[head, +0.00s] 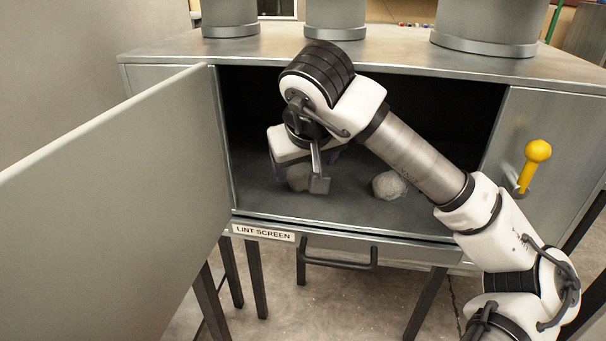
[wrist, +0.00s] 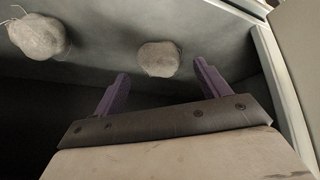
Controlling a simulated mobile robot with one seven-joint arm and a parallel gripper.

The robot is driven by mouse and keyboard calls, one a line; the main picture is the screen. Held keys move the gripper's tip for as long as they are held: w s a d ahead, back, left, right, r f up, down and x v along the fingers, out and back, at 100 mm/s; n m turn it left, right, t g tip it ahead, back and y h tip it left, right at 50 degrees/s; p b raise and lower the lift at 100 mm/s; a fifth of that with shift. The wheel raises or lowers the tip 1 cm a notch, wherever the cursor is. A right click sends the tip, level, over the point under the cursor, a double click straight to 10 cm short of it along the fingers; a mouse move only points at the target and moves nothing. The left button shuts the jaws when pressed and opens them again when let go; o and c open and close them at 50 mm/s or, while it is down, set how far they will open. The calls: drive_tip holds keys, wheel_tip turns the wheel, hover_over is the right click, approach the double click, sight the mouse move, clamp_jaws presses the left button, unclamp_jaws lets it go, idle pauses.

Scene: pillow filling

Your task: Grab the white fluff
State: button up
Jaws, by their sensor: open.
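Two pale grey-white fluff balls lie on the floor of the open metal cabinet. The left fluff ball (head: 298,178) is partly hidden behind my gripper in the head view. The right fluff ball (head: 389,185) lies clear of the arm. In the wrist view one fluff ball (wrist: 158,59) sits just beyond my gripper (wrist: 160,84), roughly between the lines of its two purple fingers. The other fluff ball (wrist: 38,37) is at the upper left there. My gripper is open and empty, inside the cabinet, and no finger visibly touches fluff.
The cabinet door (head: 120,190) stands open at the left. A yellow-knobbed lever (head: 536,165) is on the right front panel. A drawer handle (head: 338,262) and a "LINT SCREEN" label (head: 263,233) are below the opening. In the wrist view a cabinet wall edge (wrist: 283,85) is close at the right.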

sight(304, 171)
drive_tip(key=x, duration=0.5)
drive_tip(key=shift+w+a+p, duration=0.1)
drive_tip(key=shift+w+p, duration=0.25)
drive_tip(key=shift+c, duration=0.4)
drive_tip(key=c, duration=1)
